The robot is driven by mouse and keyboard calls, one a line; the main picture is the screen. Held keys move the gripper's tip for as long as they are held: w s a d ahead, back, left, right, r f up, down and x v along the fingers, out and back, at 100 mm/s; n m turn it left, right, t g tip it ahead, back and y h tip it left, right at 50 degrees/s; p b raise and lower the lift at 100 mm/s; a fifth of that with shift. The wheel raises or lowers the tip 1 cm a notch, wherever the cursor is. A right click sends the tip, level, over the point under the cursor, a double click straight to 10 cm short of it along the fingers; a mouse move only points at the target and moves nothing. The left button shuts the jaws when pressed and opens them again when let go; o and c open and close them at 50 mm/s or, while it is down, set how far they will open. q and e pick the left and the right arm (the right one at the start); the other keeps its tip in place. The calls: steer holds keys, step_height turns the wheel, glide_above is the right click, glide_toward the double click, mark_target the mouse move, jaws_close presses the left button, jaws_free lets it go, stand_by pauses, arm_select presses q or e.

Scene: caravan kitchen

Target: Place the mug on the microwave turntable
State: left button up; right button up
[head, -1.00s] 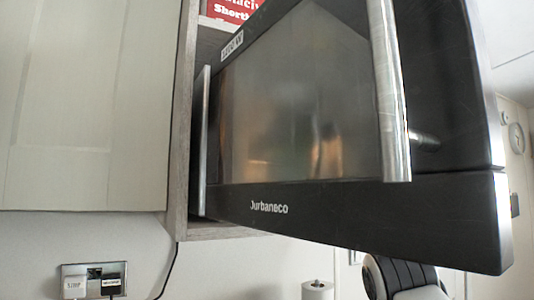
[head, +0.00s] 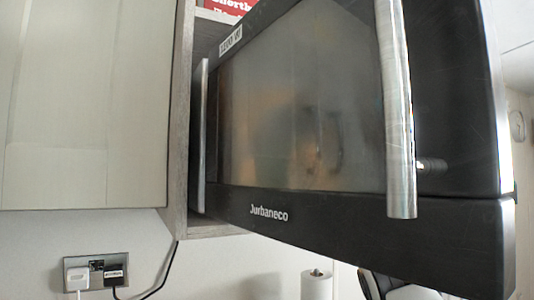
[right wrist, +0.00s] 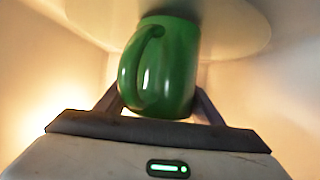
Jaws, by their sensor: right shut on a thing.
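The green mug (right wrist: 165,70) is in the right wrist view, with its handle on the left. My right gripper (right wrist: 158,103) is shut on it, one finger on each side. The pale round turntable (right wrist: 238,28) lies at the far end of the mug, at the top of that view. I cannot tell whether mug and turntable touch. In the head view the black microwave (head: 365,215) fills the right half. Its dark window and front hide the inside, the mug and my right gripper. My left gripper is not in view.
Warm-lit pale walls surround the mug closely in the right wrist view. In the head view a long silver handle (head: 397,110) stands out in front. A pale cupboard door (head: 85,110) is at left, a wall socket (head: 97,272) below it, and a paper roll (head: 316,286) below the microwave.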

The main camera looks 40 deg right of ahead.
steer(key=o, duration=1.4)
steer(key=shift+r, duration=0.1)
steer(key=b+v, duration=0.3)
steer(key=v, duration=0.9)
steer(key=shift+s, duration=0.1)
